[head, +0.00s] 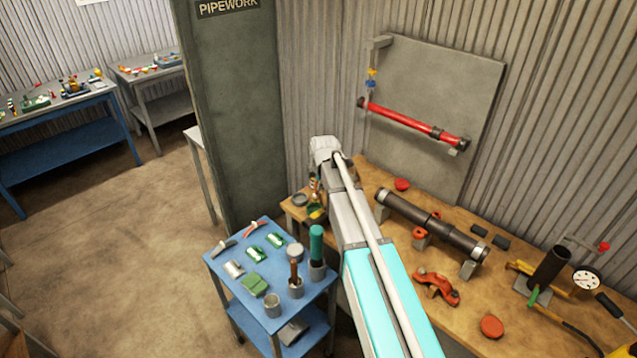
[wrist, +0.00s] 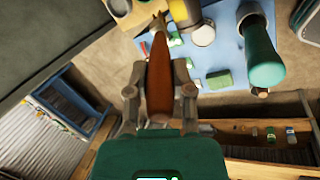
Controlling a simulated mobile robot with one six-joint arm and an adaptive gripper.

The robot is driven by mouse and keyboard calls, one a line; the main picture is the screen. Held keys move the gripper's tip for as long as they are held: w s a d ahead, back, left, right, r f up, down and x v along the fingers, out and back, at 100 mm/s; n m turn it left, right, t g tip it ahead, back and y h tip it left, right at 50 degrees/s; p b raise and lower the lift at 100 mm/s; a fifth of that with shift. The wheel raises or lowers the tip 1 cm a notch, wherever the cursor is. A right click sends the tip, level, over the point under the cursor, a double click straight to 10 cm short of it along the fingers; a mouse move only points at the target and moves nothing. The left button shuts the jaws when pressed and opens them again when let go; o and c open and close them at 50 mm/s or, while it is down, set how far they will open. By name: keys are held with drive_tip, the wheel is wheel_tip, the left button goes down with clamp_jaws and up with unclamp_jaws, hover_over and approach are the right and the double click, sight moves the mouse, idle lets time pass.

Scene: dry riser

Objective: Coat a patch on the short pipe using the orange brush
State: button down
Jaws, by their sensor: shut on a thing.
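My gripper (wrist: 160,85) is shut on the orange-brown handle of the orange brush (wrist: 158,62) in the wrist view. The handle lies between both fingers, and its far end points to the top of the picture; the bristles are not clear. In the head view my arm partly hides the gripper, near the bench's left end. A dark horizontal pipe (head: 405,214) rests on supports on the bench. A shorter dark pipe (head: 549,268) stands upright at the right. I cannot tell which one the task calls the short pipe. The gripper is apart from both.
A blue cart (head: 222,272) carries pots, green items and a green-handled tool (head: 316,243), also large in the wrist view (wrist: 262,58). The wooden bench (head: 385,185) holds a red clamp (head: 437,287) and a gauge (head: 586,280). A red pipe (head: 405,120) hangs on the wall panel.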

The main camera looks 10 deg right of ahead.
drive_tip(key=shift+r, duration=0.1)
idle(0.3)
drive_tip(key=shift+r+p, duration=1.45)
drive_tip(key=shift+p, duration=0.05)
drive_tip(key=d+r+p, duration=0.1)
drive_tip(key=r+p, duration=0.1)
drive_tip(key=s+d+r+p, duration=0.1)
drive_tip(key=d, duration=0.1)
drive_tip(key=shift+s+r+p, duration=0.1)
drive_tip(key=shift+r+p, duration=0.3)
drive_tip(key=shift+f, duration=0.25)
drive_tip(key=shift+f+b, duration=2.3)
drive_tip(key=shift+b, duration=0.25)
drive_tip(key=shift+s, duration=0.1)
